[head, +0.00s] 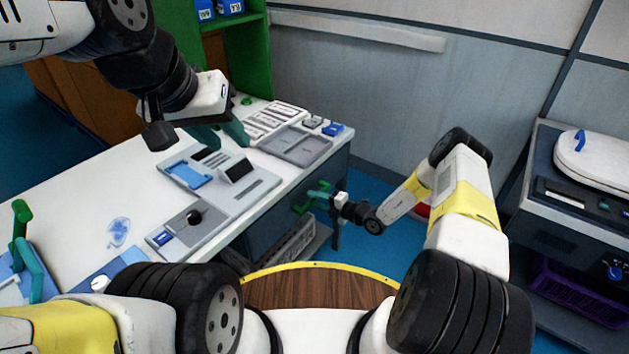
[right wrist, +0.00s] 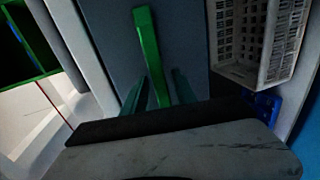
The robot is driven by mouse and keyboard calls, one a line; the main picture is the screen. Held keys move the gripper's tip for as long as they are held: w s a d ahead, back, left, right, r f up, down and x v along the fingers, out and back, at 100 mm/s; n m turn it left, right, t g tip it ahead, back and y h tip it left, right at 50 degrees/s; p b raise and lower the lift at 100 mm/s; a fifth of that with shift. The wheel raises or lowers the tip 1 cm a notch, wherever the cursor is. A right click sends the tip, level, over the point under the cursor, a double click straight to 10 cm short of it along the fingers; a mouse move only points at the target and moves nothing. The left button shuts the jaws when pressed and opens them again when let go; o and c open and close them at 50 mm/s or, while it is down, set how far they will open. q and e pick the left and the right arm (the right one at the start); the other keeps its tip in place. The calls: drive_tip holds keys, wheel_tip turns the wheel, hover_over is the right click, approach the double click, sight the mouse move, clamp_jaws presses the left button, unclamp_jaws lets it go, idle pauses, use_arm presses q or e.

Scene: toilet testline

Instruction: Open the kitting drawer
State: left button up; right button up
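The kitting drawer (head: 268,222) is the dark grey front under the white workbench, and it looks closed. Its green bar handle (head: 301,208) also shows in the right wrist view (right wrist: 147,50). My right gripper (head: 318,197) is at the handle. In the right wrist view its two teal fingers (right wrist: 158,88) stand on either side of the green bar, with gaps visible; contact cannot be seen. My left gripper (head: 220,132) hangs over the workbench top with its teal fingers spread and nothing between them.
The workbench (head: 75,195) carries grey trays with small parts (head: 222,180) below my left gripper. A green shelf (head: 246,55) stands behind.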

drive_tip(key=shift+w+a, duration=0.25)
drive_tip(key=shift+a, duration=0.05)
clamp_jaws()
drive_tip(key=shift+f, duration=0.1)
idle(1.2)
